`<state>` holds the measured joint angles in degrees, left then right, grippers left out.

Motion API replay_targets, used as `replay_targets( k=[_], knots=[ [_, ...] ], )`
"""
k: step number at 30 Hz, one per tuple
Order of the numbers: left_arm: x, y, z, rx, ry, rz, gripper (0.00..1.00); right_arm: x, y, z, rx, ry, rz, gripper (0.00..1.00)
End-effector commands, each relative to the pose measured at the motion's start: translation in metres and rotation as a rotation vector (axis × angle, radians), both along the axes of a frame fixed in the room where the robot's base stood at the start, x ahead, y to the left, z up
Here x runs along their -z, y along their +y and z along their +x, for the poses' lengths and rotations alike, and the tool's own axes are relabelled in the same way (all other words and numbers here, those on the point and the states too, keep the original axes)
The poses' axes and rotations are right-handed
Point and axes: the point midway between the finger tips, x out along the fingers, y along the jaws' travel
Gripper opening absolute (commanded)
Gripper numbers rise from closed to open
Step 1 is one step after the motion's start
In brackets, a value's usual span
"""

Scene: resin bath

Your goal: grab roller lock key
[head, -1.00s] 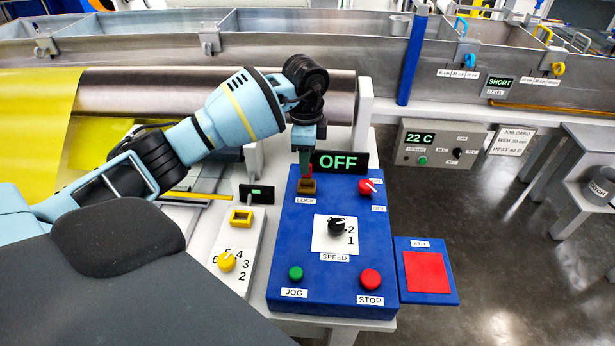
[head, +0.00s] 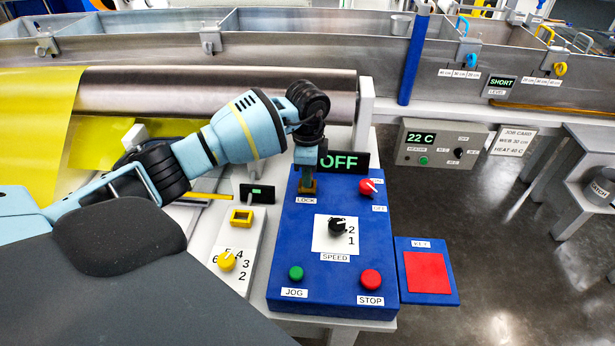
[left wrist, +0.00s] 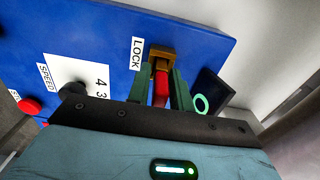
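The red roller lock key (left wrist: 161,88) stands in the brass lock (left wrist: 161,53) beside the LOCK label. In the head view the brass lock (head: 307,187) sits at the top left of the blue control panel (head: 287,252), and my left gripper (head: 307,178) hides the key there. The left wrist view shows the green fingers of my left gripper (left wrist: 161,80), one on each side of the key. They look open around it, though any small gap is hard to see. My right gripper is not in view.
An OFF display (head: 343,162) stands right behind the lock. A red knob (head: 366,187), a black speed knob (head: 337,226) and JOG and STOP buttons are on the panel. A blue tray with a red pad (head: 427,272) lies to the right. A steel roller (head: 220,92) lies behind.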

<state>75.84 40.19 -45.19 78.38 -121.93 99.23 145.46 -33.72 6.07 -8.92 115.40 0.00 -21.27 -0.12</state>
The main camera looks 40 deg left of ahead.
Motion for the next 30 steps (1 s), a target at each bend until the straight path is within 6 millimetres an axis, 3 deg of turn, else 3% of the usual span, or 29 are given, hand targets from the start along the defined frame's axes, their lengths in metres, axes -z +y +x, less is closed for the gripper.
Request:
replay_targets(
  k=[5,17,26,30],
  knots=[
    [0.000,0.000,0.000,0.000,0.000,0.000,0.00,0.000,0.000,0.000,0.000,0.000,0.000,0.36],
    [-0.004,0.000,0.000,0.000,-0.001,0.000,0.00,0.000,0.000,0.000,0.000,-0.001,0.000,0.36],
    [-0.038,0.000,0.001,0.000,-0.004,0.000,0.00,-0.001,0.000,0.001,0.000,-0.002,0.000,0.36],
    [-0.037,-0.001,-0.019,0.002,0.001,0.001,0.00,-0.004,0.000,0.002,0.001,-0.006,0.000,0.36]
  ],
)
